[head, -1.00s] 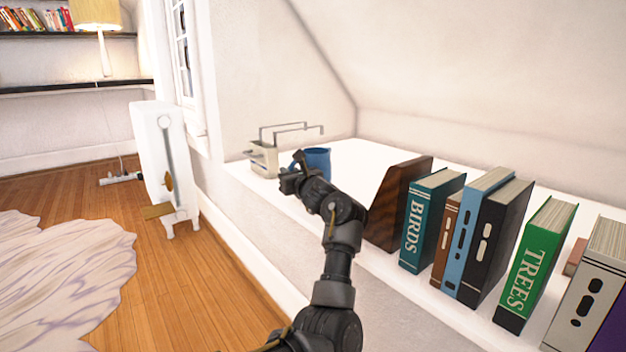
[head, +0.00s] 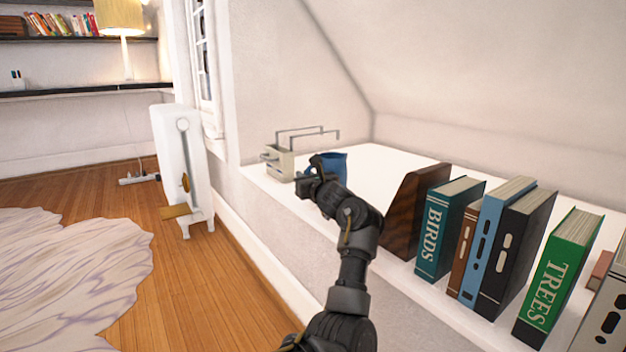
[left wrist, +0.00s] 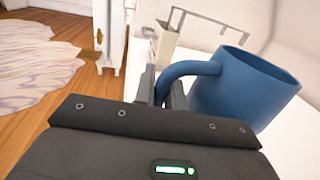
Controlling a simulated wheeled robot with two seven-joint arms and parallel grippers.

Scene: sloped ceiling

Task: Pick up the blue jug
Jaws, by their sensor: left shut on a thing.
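The blue jug (head: 337,166) is at the far end of the white ledge (head: 385,160), partly hidden behind my left gripper (head: 318,170) in the head view. In the left wrist view the jug (left wrist: 243,90) is upright, with its open rim up and its handle toward the left. My left gripper (left wrist: 160,88) is shut on the jug's handle. The underside of the jug is hidden, so I cannot tell whether it touches the ledge. My right gripper is not in view.
A beige caddy with a grey wire frame (head: 279,163) stands just left of the jug. A wooden bookend (head: 415,205) and several books, including a teal one (head: 445,225), line the ledge at right. A white radiator (head: 180,165) stands on the floor at left.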

